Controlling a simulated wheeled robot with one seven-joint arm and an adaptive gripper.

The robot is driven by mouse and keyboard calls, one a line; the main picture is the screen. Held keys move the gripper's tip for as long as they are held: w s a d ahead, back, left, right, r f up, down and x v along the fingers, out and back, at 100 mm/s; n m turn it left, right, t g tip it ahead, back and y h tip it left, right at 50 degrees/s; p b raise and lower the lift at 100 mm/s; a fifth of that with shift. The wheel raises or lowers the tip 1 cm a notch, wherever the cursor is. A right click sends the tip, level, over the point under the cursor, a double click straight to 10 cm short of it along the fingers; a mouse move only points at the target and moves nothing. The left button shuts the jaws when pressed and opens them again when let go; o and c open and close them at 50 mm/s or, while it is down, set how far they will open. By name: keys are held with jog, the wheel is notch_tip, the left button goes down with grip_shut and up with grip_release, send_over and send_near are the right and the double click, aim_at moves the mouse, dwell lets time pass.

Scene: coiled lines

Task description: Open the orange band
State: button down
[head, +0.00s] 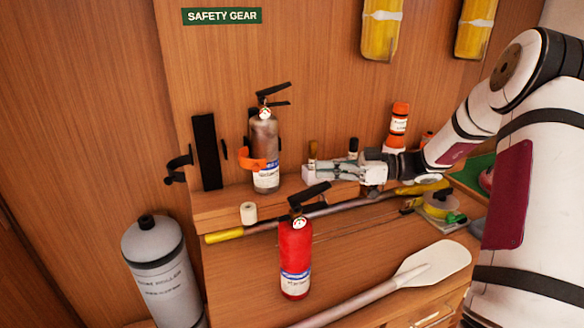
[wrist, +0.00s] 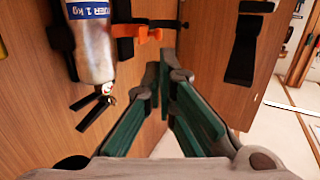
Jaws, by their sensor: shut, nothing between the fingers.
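The orange band (head: 251,162) is at the left side of the silver extinguisher (head: 264,140), which stands upright on the ledge against the wood wall. In the wrist view the band (wrist: 133,32) shows beside the extinguisher (wrist: 97,45), with black bracket parts around it. I cannot tell whether the band is fastened. My gripper (head: 310,172) is to the right of the extinguisher in the head view, apart from the band. In the wrist view my gripper's fingertips (wrist: 165,66) are close together, near the band and empty. The band's far side is hidden.
A red extinguisher (head: 295,255) stands in front on the lower surface. A long pole (head: 320,212) and a paddle (head: 420,270) lie nearby. An empty black bracket (head: 207,150) is on the wall at left. A grey cylinder (head: 163,270) stands lower left. An orange-capped bottle (head: 398,125) stands behind my arm.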

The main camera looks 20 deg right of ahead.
aim_at(254, 170)
jog(key=p+x, duration=0.2)
jog(key=x, duration=1.1)
jog(key=shift+a+f, duration=0.1)
jog(key=shift+f, duration=0.05)
jog(key=shift+a, duration=0.15)
jog(key=a+p, duration=0.1)
jog(key=a, duration=0.1)
jog(key=shift+a, duration=0.3)
jog(key=shift+s, duration=0.1)
